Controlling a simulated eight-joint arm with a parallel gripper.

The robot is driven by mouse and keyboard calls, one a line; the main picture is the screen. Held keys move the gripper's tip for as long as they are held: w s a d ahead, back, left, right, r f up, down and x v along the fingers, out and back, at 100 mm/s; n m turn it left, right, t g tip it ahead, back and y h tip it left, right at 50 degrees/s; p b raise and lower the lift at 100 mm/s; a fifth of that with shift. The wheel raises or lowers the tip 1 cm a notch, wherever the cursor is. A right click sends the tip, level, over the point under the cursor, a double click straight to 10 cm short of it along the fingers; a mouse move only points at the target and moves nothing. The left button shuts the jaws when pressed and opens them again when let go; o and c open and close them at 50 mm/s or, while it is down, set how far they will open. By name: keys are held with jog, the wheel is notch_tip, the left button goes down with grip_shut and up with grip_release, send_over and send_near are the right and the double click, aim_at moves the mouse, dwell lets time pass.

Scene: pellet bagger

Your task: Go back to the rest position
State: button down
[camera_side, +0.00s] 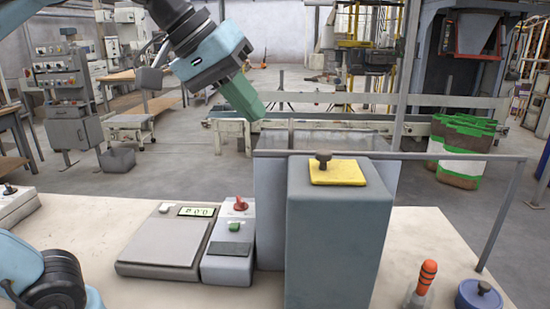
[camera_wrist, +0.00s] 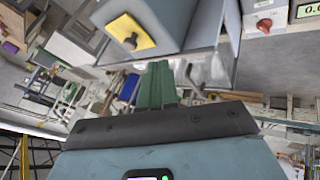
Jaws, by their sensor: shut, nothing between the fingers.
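My gripper (camera_side: 245,100) hangs in the air in the side view, tilted down to the right, above and behind the worktable. Its green fingers are shut and hold nothing; they also show in the wrist view (camera_wrist: 157,75). The grey-blue box (camera_side: 333,235) with a yellow lid (camera_side: 338,172) and dark knob stands below and to the right of the gripper, apart from it. In the wrist view the yellow lid (camera_wrist: 130,36) lies beyond the fingers, at the upper left.
On the worktable (camera_side: 80,215) stand a scale (camera_side: 167,245) and a control box (camera_side: 230,245) with a red knob. An orange-handled tool (camera_side: 426,275) and a blue round pot (camera_side: 478,296) are at the front right. A metal rail (camera_side: 500,215) runs behind the grey-blue box.

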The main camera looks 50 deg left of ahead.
jog(key=a+f+m+y, duration=0.1)
jog(key=a+f+m, duration=0.1)
jog(key=f, duration=1)
jog(key=a+f+m+y, duration=0.1)
jog(key=a+f+m, duration=0.1)
jog(key=f, duration=1)
jog(key=shift+s+a+f+m+y, duration=0.2)
jog(key=shift+s+a+m+y, duration=0.15)
jog(key=shift+a, duration=0.2)
